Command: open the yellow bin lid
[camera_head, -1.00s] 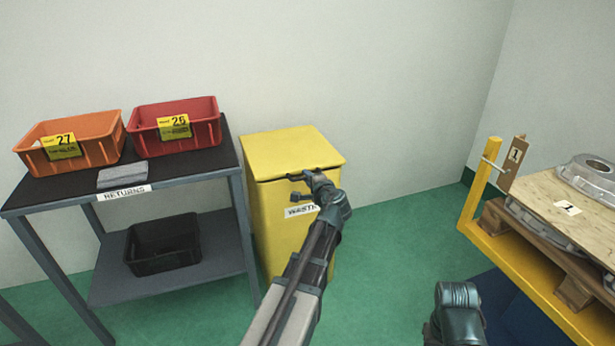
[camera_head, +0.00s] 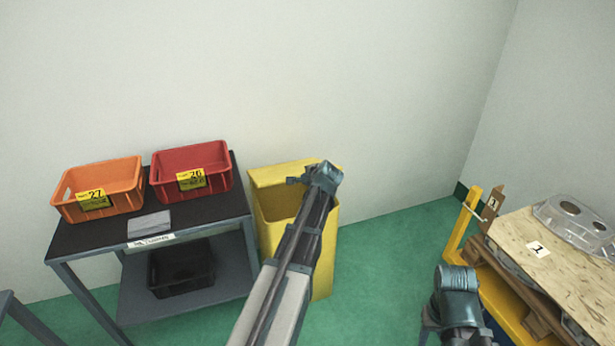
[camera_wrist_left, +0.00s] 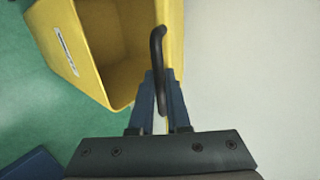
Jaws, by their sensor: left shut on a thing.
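The yellow bin (camera_head: 322,250) stands on the floor beside the table. Its lid (camera_head: 277,176) is raised at the back, and the opening below it shows. In the left wrist view the bin (camera_wrist_left: 82,55) is open at the left, and the lid (camera_wrist_left: 175,45) is seen nearly edge-on. My left gripper (camera_wrist_left: 160,92) is shut on the lid's dark bar handle (camera_wrist_left: 157,50). In the head view my left gripper (camera_head: 297,180) is at the raised lid, its fingers mostly hidden by the wrist. My right arm shows at the lower right, but its gripper fingers do not show.
Left of the bin, a table (camera_head: 80,236) carries an orange crate (camera_head: 110,180) and a red crate (camera_head: 215,180); a black crate (camera_head: 182,275) is on its lower shelf. A yellow-framed cart (camera_head: 455,235) with a pallet of castings stands right. Green floor is clear between.

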